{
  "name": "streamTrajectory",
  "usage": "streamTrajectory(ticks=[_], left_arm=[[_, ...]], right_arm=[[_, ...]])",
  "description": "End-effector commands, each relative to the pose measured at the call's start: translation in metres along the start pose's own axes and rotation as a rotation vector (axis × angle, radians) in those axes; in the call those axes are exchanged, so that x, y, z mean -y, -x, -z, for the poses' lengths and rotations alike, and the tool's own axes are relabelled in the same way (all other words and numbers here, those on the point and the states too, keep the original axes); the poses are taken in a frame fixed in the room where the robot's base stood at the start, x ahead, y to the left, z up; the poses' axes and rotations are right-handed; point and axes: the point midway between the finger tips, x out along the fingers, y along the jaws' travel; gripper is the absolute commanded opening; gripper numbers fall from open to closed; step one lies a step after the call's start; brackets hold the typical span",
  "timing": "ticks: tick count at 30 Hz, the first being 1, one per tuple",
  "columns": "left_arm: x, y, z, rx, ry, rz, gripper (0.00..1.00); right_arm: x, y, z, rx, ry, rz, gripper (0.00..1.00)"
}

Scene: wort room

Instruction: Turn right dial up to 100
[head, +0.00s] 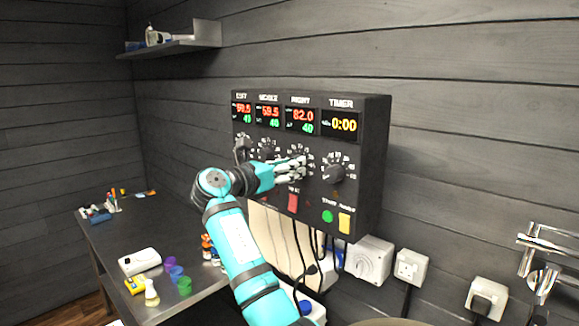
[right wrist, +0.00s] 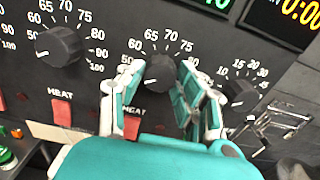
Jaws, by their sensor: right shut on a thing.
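The control box (head: 372,140) hangs on the dark plank wall. The right display (head: 300,121) reads 82.0 in red above 40 in green. My right gripper (head: 303,167) is at the box front with its fingers on the right dial, which they mostly hide in the head view. In the right wrist view the black right dial (right wrist: 159,73) sits between the two teal fingers of my right gripper (right wrist: 158,85). Scale numbers from 50 to 75 show around it; the higher ones are hidden by a finger. My left gripper is not in view.
The middle dial (right wrist: 60,46) and timer dial (right wrist: 241,92) flank the right dial closely. Red heat switches (right wrist: 62,112) sit below. The timer display (head: 342,125) reads 0:00. A metal table (head: 110,245) with cups stands at left.

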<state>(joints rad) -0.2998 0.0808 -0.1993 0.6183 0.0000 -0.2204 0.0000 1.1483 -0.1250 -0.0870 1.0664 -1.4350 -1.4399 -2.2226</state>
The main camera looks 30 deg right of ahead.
Motion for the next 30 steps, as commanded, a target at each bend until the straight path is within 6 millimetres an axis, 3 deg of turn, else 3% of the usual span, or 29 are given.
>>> streamTrajectory(ticks=[11,30], left_arm=[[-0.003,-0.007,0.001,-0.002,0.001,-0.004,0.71],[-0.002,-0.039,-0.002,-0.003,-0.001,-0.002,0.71]], right_arm=[[0.001,-0.001,0.001,0.001,-0.131,0.002,0.02],[0.001,-0.001,0.001,0.003,-0.717,0.001,0.02]])
